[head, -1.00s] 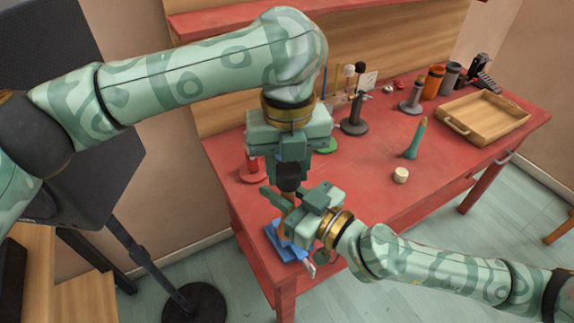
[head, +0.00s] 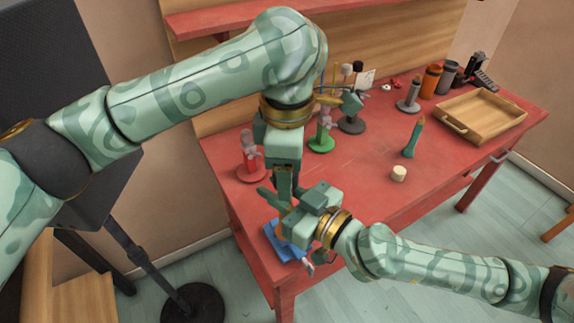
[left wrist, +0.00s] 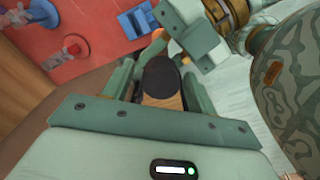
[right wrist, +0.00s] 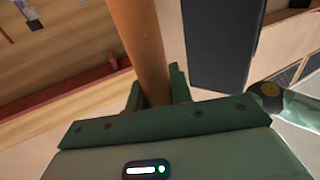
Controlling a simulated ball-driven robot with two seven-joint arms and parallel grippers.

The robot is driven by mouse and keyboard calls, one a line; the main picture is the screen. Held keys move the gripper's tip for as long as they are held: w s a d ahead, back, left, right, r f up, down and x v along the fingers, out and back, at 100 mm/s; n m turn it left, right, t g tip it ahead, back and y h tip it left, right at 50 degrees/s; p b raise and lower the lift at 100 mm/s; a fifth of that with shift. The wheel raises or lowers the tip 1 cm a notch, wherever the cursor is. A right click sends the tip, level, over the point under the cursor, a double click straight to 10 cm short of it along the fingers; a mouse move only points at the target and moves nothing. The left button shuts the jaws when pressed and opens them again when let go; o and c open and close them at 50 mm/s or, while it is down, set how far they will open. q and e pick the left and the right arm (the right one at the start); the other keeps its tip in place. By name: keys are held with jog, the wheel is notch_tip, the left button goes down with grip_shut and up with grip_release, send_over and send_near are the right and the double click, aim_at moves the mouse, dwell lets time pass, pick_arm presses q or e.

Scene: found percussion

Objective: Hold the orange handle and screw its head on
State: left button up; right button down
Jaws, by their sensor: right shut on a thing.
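The orange handle (right wrist: 140,40) runs up between the fingers of my right gripper (right wrist: 157,90) in the right wrist view. That gripper is shut on it, and in the head view my right gripper (head: 280,200) is at the near left corner of the table. A dark-topped wooden head (left wrist: 160,78) stands between the fingers of my left gripper (left wrist: 160,85) in the left wrist view. Whether the fingers press on it is unclear. In the head view my left gripper (head: 285,185) is directly above the right one. The joint between head and handle is hidden.
A red stand (head: 250,170), a green stand (head: 321,143) and a teal cone-like tool (head: 413,140) stand farther back. A wooden tray (head: 483,118) is at the right. The table's middle front is mostly clear.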

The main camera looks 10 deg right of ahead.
pick_arm(q)
jog(key=shift+r, duration=2.25)
